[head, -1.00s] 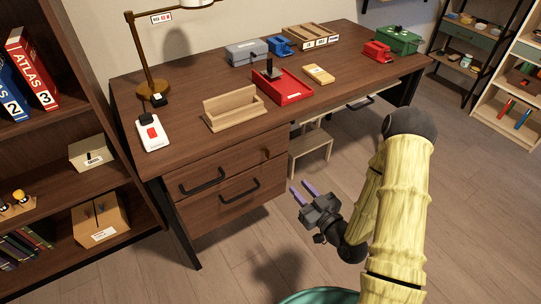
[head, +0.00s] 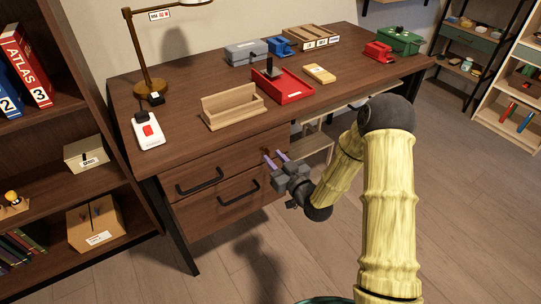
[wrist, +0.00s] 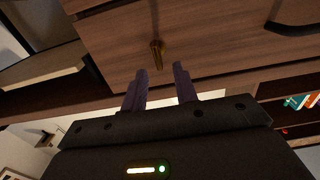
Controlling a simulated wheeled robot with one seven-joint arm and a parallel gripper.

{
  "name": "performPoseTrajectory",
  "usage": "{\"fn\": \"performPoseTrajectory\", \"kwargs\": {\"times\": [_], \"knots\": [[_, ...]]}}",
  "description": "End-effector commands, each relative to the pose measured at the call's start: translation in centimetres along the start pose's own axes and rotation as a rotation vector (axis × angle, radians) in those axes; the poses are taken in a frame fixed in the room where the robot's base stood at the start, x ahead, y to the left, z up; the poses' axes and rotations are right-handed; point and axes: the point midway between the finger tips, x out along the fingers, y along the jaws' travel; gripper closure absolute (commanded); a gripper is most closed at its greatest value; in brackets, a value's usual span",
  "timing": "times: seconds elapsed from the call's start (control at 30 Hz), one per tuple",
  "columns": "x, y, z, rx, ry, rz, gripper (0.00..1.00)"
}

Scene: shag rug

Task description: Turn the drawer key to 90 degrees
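The drawer key (wrist: 157,54) is a small brass-coloured piece standing out from the wooden drawer front (wrist: 215,45) in the wrist view. In the head view the upper drawer front (head: 228,160) is below the desktop, and the key is mostly hidden by my gripper. My gripper (head: 274,157) is at the right end of the upper drawer. Its two purple fingers are apart and empty. In the wrist view the fingertips of my gripper (wrist: 160,72) lie just short of the key, with the key between their lines. The exact gap is unclear.
A black handle (head: 200,181) is on the upper drawer and another (head: 239,192) on the lower one. A wooden stool (head: 318,146) stands under the desk, right of the drawers. The desktop (head: 190,90) holds several items. Open floor lies in front.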

Motion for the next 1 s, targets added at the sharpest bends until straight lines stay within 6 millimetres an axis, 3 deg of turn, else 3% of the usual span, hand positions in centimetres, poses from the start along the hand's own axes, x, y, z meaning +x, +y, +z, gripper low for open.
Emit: {"fn": "performPoseTrajectory", "kwargs": {"times": [0.2, 0.53, 0.7, 1.0], "knots": [[2.6, 0.0, 0.1, 0.000, 0.001, 0.000, 0.71], [2.9, 0.0, 0.0, 0.000, 0.000, 0.001, 0.71], [2.9, 0.0, 0.0, 0.000, 0.000, 0.001, 1.00], [2.9, 0.1, 0.0, 0.009, 0.000, 0.001, 1.00]]}}
